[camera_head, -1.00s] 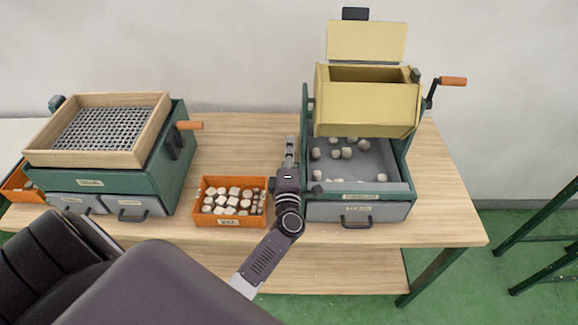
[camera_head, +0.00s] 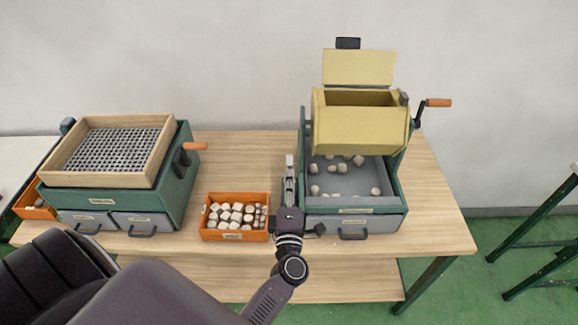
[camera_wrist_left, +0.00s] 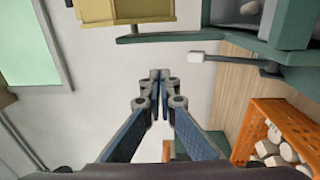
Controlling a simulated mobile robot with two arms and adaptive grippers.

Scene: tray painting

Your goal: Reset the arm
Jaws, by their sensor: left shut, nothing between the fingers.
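My left gripper (camera_head: 289,170) points away from me over the table, between the orange bin and the green machine with the yellow drum. It is shut with nothing between its fingers. In the left wrist view its fingertips (camera_wrist_left: 160,76) meet in the middle. My left arm comes in from the bottom of the head view and bends up to the gripper. My right gripper shows in neither view.
The orange bin (camera_head: 207,233) holds several pale pieces. The yellow drum (camera_head: 360,128) sits over a grey tray (camera_head: 345,183) with pale pieces. A wooden-framed sieve (camera_head: 164,150) tops a green box at left. The wooden table (camera_head: 240,150) is bare behind the bin.

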